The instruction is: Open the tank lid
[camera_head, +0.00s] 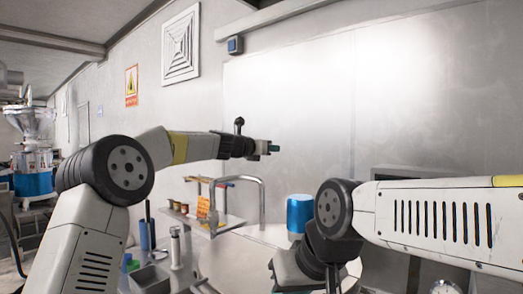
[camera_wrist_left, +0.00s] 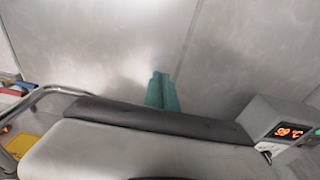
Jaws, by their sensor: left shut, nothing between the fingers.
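My left gripper (camera_head: 272,148) is raised in front of the back wall, above and apart from the metal equipment below it. Its teal fingertips are shut with nothing between them, and they show pressed together in the left wrist view (camera_wrist_left: 162,91). Below the gripper in the head view is a bent metal bar (camera_head: 262,192), like a handle, over a pale surface (camera_head: 245,257). I cannot tell clearly which part is the tank lid. My right arm covers the lower right, and its fingers do not show.
A blue cylinder (camera_head: 299,214) stands beside my right arm. A shelf with small coloured items (camera_head: 205,207) is at the left of the bar. A box with a lit display (camera_wrist_left: 291,132) shows in the left wrist view. Free room surrounds the left gripper.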

